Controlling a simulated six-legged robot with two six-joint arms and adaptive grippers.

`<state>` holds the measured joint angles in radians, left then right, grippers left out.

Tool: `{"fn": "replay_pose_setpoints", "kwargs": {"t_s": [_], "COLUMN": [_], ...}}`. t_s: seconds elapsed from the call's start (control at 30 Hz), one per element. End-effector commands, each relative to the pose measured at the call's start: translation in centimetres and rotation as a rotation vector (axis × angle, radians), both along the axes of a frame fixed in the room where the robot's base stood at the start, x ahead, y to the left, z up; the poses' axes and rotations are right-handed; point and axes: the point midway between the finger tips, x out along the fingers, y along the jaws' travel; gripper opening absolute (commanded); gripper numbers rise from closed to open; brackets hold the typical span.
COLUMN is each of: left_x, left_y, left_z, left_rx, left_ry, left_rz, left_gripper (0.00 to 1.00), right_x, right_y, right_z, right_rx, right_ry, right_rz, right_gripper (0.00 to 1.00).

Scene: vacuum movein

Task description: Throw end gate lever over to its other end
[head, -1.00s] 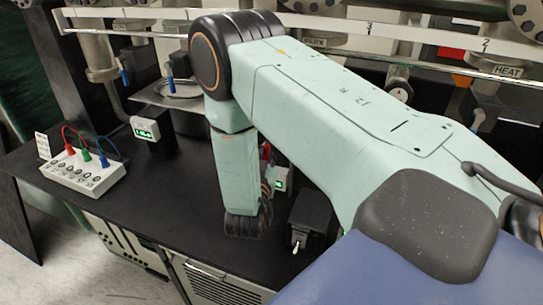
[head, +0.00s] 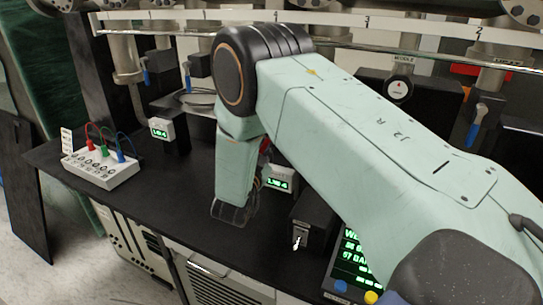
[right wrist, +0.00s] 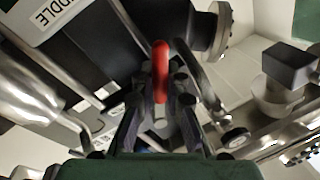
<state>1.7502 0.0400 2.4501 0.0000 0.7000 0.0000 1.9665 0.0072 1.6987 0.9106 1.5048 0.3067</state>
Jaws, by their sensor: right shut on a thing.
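A lever with a red handle (right wrist: 160,70) stands upright in the middle of the right wrist view. My right gripper (right wrist: 161,92) is shut on it, with a dark finger on each side and the red end sticking out beyond the tips. Its lower part is hidden by the fingers. I cannot tell from its own markings that it is the end gate lever; a label ending in "DDLE" (right wrist: 58,20) is near it at the upper left. In the head view my mint right arm bends down over the bench and hides most of the area behind it. My left gripper is not in view.
On the black bench (head: 180,212) are a white box with coloured leads (head: 100,172), gauges with green digits (head: 160,128) and a small dark box with a metal toggle (head: 308,215). Blue-handled valves (head: 147,78) hang behind. A green-text screen (head: 358,262) is at lower right.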

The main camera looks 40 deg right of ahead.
Motion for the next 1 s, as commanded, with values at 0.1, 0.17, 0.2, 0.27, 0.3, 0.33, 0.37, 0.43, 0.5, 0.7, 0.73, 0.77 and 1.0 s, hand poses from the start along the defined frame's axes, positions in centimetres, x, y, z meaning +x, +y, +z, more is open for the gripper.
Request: {"fn": "replay_pose_setpoints", "kwargs": {"t_s": [0.1,0.17,0.2,0.27,0.3,0.33,0.37,0.43,0.5,0.7,0.73,0.77,1.0], "left_x": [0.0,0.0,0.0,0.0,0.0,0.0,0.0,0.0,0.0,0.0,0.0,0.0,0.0], "left_y": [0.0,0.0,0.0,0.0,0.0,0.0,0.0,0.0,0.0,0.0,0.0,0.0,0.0], "left_z": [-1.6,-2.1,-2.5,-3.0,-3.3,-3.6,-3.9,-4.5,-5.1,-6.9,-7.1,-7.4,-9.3], "left_rx": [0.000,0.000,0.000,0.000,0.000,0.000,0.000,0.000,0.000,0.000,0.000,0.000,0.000], "left_ry": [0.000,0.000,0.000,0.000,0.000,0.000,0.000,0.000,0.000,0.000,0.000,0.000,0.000], "left_rz": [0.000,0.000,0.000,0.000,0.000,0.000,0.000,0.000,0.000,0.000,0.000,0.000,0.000], "left_gripper": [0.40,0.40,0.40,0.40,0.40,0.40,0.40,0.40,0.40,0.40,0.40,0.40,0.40], "right_x": [0.7,1.0,1.2,1.4,1.6,1.6,1.7,1.9,2.1,2.4,2.4,2.5,2.5], "right_y": [0.3,0.4,0.5,0.6,0.7,0.7,0.8,0.9,1.0,1.3,1.3,1.3,1.4], "right_z": [-0.1,0.2,0.3,0.6,0.8,0.9,1.1,1.4,1.7,2.8,2.9,3.1,4.1], "right_rx": [0.056,0.081,0.098,0.124,0.142,0.155,0.168,0.199,0.229,0.316,0.328,0.341,0.430], "right_ry": [-0.103,-0.154,-0.189,-0.240,-0.273,-0.299,-0.323,-0.385,-0.443,-0.611,-0.634,-0.658,-0.826], "right_rz": [0.000,0.001,0.001,0.000,0.000,0.000,0.000,0.000,0.000,0.000,0.000,0.000,-0.001], "right_gripper": [0.00,0.00,0.00,0.00,0.00,0.00,0.00,0.00,0.00,0.00,0.00,0.00,0.00]}}
